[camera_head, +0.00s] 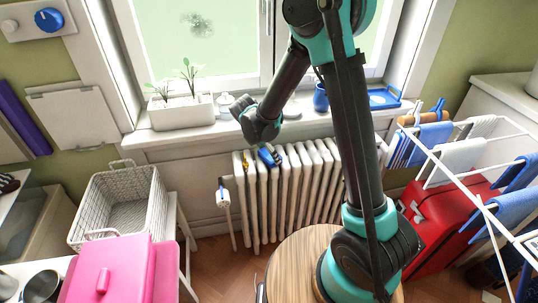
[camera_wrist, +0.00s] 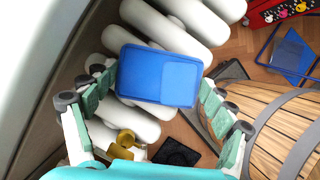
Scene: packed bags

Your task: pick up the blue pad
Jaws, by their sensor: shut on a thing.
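The blue pad (camera_wrist: 158,75) is a flat rounded rectangle in the wrist view, between the two teal fingers of my gripper (camera_wrist: 155,90). My gripper is shut on it, above the white radiator (camera_wrist: 170,20). In the head view my gripper (camera_head: 266,143) hangs in front of the window sill, and the pad (camera_head: 269,157) shows as a small dark-blue patch just below it, by the radiator's top. Whether the pad still touches the radiator cannot be told.
A small yellow item (camera_wrist: 126,138) lies by the radiator. The sill holds a planter (camera_head: 181,112), a blue jug (camera_head: 321,98) and a blue tray (camera_head: 384,98). A drying rack (camera_head: 478,205) and red suitcase (camera_head: 445,222) stand right; a wire basket (camera_head: 118,205) stands left.

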